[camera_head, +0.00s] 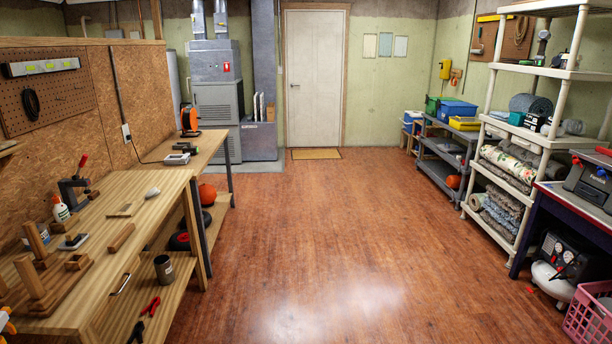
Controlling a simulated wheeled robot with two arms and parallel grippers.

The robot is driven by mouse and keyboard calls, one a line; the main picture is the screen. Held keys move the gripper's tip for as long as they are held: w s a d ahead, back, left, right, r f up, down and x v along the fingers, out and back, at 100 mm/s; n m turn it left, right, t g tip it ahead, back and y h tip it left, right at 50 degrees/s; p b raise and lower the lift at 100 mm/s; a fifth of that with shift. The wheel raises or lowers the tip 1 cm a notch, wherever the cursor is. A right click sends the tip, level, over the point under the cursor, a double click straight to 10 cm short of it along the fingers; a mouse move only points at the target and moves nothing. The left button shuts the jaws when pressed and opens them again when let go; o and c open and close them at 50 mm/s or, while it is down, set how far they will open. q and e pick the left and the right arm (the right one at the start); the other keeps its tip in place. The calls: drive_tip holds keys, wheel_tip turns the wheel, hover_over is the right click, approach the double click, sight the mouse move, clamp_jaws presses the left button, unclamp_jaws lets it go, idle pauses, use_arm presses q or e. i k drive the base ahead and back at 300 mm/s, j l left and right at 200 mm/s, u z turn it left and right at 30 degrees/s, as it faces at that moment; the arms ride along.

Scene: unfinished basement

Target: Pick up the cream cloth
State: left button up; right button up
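I cannot clearly pick out a cream cloth. A small pale lump (152,192) lies on the wooden workbench near its right edge, too small to tell whether it is cloth. On the white shelf unit at the right lie rolls of fabric, among them a cream floral roll (507,166) on a middle shelf. Neither of my grippers is recognisable in the head view.
The wooden workbench (148,215) runs along the left, with tools and wood pieces on it. The white shelf unit (482,124), a grey shelf (437,155) and a pink basket (588,318) stand at the right. The wooden floor (330,230) between is clear up to the white door (314,80).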

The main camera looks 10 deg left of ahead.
sight(153, 193)
drive_tip(key=i+j+u, duration=0.1)
drive_tip(key=i+u, duration=0.3)
drive_tip(key=i+l+u, duration=0.1)
drive_tip(key=i+u, duration=0.3)
drive_tip(key=i+l+u, duration=0.2)
drive_tip(key=i+u, duration=0.25)
drive_tip(key=i+l+u, duration=0.8)
drive_tip(key=k+j, duration=0.05)
